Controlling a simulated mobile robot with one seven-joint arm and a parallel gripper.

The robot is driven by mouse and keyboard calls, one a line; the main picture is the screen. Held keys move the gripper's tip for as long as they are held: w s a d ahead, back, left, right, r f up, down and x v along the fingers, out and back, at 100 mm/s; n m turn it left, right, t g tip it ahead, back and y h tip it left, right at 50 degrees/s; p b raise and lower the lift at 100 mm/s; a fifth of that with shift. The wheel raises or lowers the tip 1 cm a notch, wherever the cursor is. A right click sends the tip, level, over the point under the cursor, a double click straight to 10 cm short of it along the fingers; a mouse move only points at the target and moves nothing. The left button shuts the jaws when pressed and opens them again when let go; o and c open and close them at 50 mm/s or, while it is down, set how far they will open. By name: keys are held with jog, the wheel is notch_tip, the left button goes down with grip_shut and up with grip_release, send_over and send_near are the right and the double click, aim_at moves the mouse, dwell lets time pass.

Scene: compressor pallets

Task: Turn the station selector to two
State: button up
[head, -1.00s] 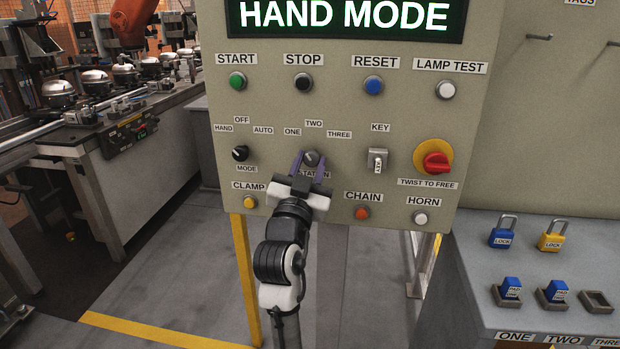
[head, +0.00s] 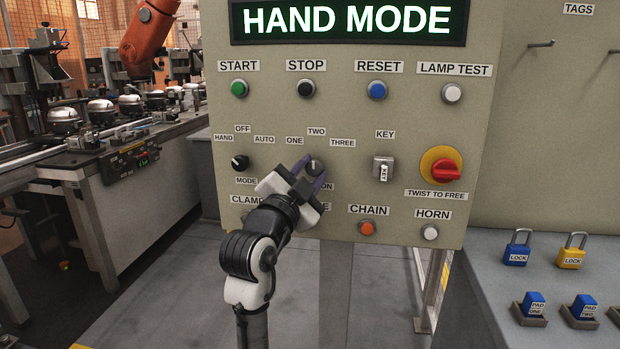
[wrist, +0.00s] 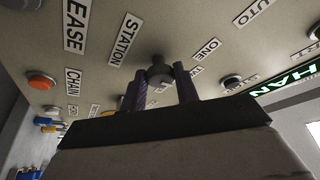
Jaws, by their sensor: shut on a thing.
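The station selector (head: 314,166) is a dark round knob on the beige panel, under the labels ONE, TWO and THREE. My gripper (head: 309,176) is shut on it from below, with a purple finger at each side. The wrist view shows the knob (wrist: 159,72) between the two fingers (wrist: 160,88). A light mark on the knob points roughly up, near the TWO label (head: 316,132), but its exact setting is hard to tell. My gripper covers part of the STATION label.
The mode knob (head: 240,162) is left of my gripper, and the key switch (head: 383,168) and red emergency stop (head: 446,170) are to the right. The CHAIN button (head: 367,228) is below right. The display (head: 347,20) reads HAND MODE.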

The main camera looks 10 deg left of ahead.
dwell(0.3)
jog(key=o, duration=0.9)
jog(key=shift+o, duration=0.2)
jog(key=shift+s, duration=0.1)
jog(key=b+v, duration=0.2)
jog(key=v, duration=1.1)
jog(key=shift+s, duration=0.3)
jog(key=shift+a, duration=0.1)
